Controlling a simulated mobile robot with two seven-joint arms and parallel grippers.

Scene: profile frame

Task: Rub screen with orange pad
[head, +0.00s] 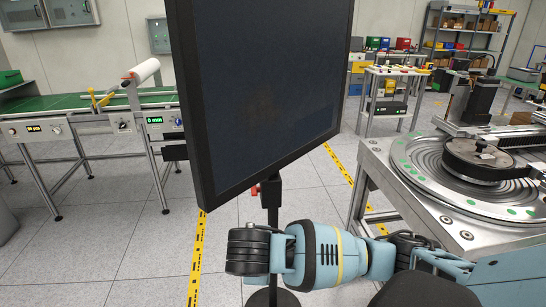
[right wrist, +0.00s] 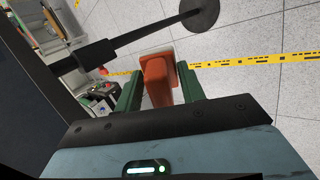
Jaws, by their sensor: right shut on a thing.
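The screen (head: 265,90) is a large dark panel with a black frame, tilted on a thin black stand (head: 271,215). In the right wrist view, the screen's dark side (right wrist: 30,95) fills the left edge. My left gripper is not in view.
A machine with a round turntable (head: 480,165) stands close on the right. A green conveyor (head: 60,103) is on the left. A trolley (head: 391,95) and shelves (head: 465,40) stand behind. The stand's round base (right wrist: 200,16) rests on open tiled floor with yellow tape.

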